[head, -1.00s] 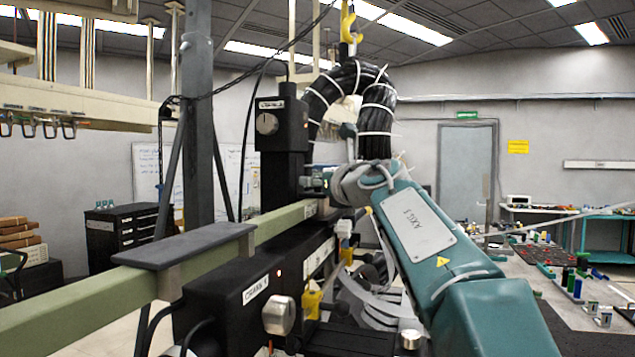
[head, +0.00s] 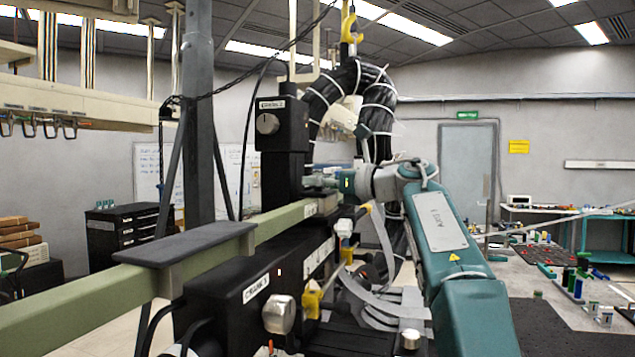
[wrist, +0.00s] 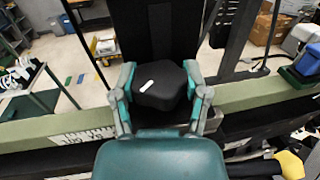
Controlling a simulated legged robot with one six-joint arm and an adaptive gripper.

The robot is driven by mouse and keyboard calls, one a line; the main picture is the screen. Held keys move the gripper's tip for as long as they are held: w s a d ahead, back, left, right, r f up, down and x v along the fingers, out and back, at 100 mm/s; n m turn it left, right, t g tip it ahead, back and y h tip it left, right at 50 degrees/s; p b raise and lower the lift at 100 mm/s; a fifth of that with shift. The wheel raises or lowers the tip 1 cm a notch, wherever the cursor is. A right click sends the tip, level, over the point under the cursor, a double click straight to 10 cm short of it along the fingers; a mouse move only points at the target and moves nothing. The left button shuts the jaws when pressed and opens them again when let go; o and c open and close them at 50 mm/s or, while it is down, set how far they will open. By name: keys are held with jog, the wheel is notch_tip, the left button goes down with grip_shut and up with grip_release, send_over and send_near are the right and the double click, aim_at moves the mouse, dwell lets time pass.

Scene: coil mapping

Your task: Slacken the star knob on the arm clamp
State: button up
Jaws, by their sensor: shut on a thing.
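A black lobed knob with a white mark (wrist: 162,87) sits between the two fingers of my gripper (wrist: 160,80) in the wrist view. The fingers are shut on the knob, one on each side. The knob is in front of a dark upright post, which also shows in the head view (head: 284,160). A pale green beam (wrist: 255,93) runs across just behind the knob. In the head view my gripper (head: 325,182) reaches left to the post just above the beam; the knob itself is hidden or too small to make out there.
A black crank box (head: 232,297) with a silver knob (head: 279,314) stands below the beam. A yellow clamp (head: 311,300) and pale curved strips are close under my arm. A thick bundle of black cables (head: 378,110) hangs behind my wrist. A bench with small parts is at right.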

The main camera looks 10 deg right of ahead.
jog(key=shift+w+r+n+g+y, duration=0.15)
jog(key=shift+r+n+g+y, duration=0.05)
jog(key=shift+n+g+y, duration=0.4)
jog(key=shift+f+n+g, duration=0.3)
jog(key=shift+f+g, duration=0.1)
jog(key=shift+f, duration=0.05)
jog(key=o, duration=1.2)
jog(key=shift+c, duration=0.2)
jog(key=shift+d+r, duration=0.1)
jog(key=shift+r, duration=0.15)
jog(key=shift+r+m+t, duration=0.2)
jog(key=shift+m+t, duration=0.2)
jog(key=shift+f+m+t+h, duration=0.1)
jog(key=shift+m+t+h, duration=0.4)
jog(key=shift+t+h, duration=0.1)
